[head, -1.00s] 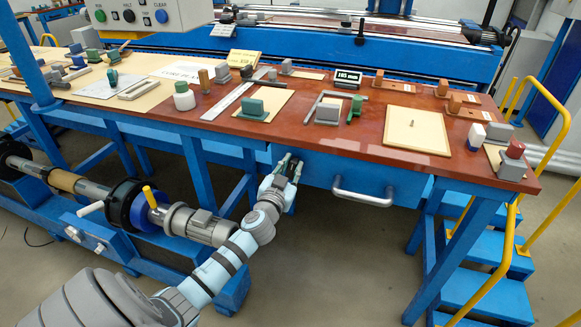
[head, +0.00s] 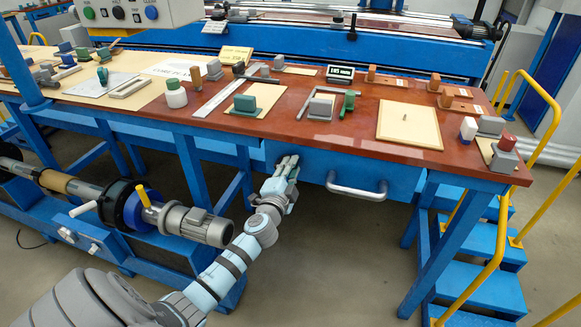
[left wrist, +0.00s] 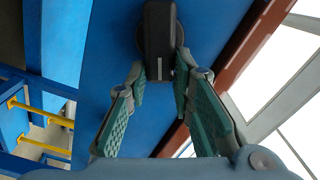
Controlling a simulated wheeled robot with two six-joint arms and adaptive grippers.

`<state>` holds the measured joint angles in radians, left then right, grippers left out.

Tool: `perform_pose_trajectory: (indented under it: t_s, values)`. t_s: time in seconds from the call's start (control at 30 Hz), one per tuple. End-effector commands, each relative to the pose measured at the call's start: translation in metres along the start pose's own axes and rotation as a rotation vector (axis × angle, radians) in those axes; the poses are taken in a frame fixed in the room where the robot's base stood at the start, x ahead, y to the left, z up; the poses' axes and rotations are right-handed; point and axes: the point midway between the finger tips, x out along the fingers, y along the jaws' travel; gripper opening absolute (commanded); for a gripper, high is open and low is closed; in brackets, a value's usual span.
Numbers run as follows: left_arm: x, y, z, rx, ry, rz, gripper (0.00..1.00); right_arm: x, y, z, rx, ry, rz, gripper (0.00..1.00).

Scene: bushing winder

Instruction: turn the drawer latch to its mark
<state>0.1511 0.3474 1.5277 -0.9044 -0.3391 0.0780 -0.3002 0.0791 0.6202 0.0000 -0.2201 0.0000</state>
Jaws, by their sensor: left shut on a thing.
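The drawer latch (left wrist: 160,38) is a dark, narrow knob on a round grey base on the blue drawer front. It shows in the left wrist view at top centre, with a short pale line near its lower end. My left gripper (left wrist: 160,88) is shut on the latch, with its green-padded fingers on either side of the lower end. In the head view my left gripper (head: 287,164) is at the left part of the drawer front (head: 405,180), where it hides the latch. I cannot make out the mark. My right gripper is not in view.
A grey bar handle (head: 357,191) sticks out from the drawer just right of my left gripper. The red-brown tabletop (head: 350,145) overhangs above and holds several blocks and plates. A grey motor (head: 200,226) stands below left. Yellow-railed blue steps (head: 470,270) are at the right.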

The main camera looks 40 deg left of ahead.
Motion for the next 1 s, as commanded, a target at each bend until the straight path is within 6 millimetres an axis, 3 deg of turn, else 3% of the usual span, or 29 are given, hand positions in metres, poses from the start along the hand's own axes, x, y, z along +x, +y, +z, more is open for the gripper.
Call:
perform_pose_trajectory:
  t_s: [0.5,1.0]
  values:
    - [0.0000,0.0102,0.0016,0.361,0.000,0.001,0.00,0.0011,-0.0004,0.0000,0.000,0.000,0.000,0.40]
    - [-0.0001,0.0118,0.0025,0.434,0.000,0.001,0.00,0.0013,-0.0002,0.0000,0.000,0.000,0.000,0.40]
